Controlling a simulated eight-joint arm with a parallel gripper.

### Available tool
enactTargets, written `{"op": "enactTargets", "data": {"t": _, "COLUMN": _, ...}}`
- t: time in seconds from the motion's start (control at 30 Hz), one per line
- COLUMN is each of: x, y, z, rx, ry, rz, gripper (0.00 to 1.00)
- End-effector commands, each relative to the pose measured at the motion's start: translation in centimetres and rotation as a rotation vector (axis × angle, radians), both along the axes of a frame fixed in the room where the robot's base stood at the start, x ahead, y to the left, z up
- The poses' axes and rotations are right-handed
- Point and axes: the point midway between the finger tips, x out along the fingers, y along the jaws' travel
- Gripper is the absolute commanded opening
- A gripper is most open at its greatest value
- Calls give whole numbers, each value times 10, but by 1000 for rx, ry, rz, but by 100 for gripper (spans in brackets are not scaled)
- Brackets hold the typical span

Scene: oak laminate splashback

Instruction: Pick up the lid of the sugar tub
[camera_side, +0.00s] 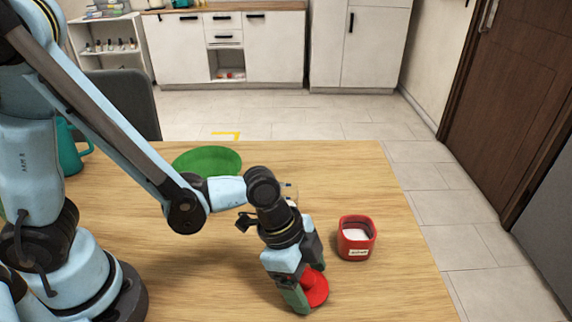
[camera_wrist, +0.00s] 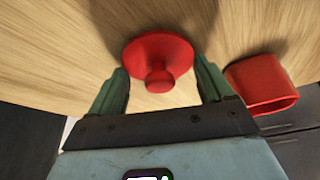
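The red lid (camera_wrist: 160,52) with a round knob (camera_wrist: 159,80) lies on the wooden table, knob towards the wrist camera. It also shows in the side view (camera_side: 317,291), partly hidden by a finger. My gripper (camera_wrist: 161,66) is open and points down over the lid, its green fingers on either side of the knob with gaps between; the gripper also shows in the side view (camera_side: 307,286). The red sugar tub (camera_side: 356,245) stands open to the right of the gripper, with white contents and a label on its front. The tub also shows in the wrist view (camera_wrist: 262,85).
A green round plate or mat (camera_side: 207,161) lies further back on the table. A teal mug (camera_side: 70,150) stands at the far left, partly behind my arm. The table (camera_side: 400,290) is bare around the tub, and its right edge is near.

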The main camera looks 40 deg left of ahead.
Motion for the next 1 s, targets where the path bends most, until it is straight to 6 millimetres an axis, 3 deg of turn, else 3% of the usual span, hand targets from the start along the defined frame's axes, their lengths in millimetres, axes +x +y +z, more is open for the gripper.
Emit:
{"op": "enactTargets", "data": {"t": 0.03, "x": 0, "y": 0, "z": 0, "rx": 0, "ry": 0, "rz": 0, "gripper": 62}}
{"op": "enactTargets", "data": {"t": 0.1, "x": 0, "y": 0, "z": 0, "rx": 0, "ry": 0, "rz": 0, "gripper": 51}}
{"op": "enactTargets", "data": {"t": 0.57, "x": 0, "y": 0, "z": 7, "rx": 0, "ry": 0, "rz": 0, "gripper": 51}}
{"op": "enactTargets", "data": {"t": 0.87, "x": -1, "y": 0, "z": 41, "rx": 0, "ry": 0, "rz": 0, "gripper": 51}}
{"op": "enactTargets", "data": {"t": 1.0, "x": -25, "y": -10, "z": 56, "rx": 1, "ry": -2, "rz": -7, "gripper": 51}}
